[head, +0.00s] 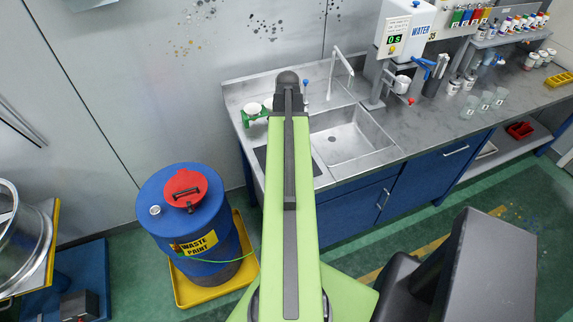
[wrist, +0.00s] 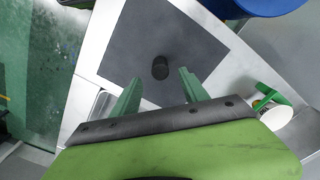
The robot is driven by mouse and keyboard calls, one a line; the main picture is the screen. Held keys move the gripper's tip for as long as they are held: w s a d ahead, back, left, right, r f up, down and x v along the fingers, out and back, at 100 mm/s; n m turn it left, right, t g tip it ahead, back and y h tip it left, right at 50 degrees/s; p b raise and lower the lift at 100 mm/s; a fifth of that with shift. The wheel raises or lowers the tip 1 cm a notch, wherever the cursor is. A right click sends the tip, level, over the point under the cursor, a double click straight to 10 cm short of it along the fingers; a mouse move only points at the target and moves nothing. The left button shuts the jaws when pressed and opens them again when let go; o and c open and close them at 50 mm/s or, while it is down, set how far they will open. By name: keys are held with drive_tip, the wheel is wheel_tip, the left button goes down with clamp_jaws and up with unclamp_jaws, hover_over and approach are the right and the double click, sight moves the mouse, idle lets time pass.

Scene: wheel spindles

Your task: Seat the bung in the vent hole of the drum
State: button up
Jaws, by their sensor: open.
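The bung (wrist: 160,68) is a small black cylinder standing on a dark grey mat (wrist: 122,58) in the wrist view. My gripper (wrist: 159,80) is open, its two green fingers apart, with the bung between and slightly beyond their tips; I cannot tell whether they touch it. The drum (head: 170,240) is blue, labelled WASTE PAINT, and stands left of the bench in the head view. Its top has a red lid and a small pale ring (head: 155,210), which looks like the vent hole. In the head view my arm hides the bung and my fingers.
The drum stands in a yellow tray (head: 240,232). A steel bench (head: 237,95) with a sink (head: 345,140) carries the mat (head: 261,160). A green holder with white cups (head: 252,109) stands behind the mat. A steel vessel (head: 20,240) is at far left.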

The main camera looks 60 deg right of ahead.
drive_tip(key=shift+f, duration=0.2)
wheel_tip(320, 180, down, 6)
drive_tip(key=b, duration=0.5)
drive_tip(key=shift+a+r, duration=0.1)
drive_tip(key=shift+r, duration=0.35)
clamp_jaws()
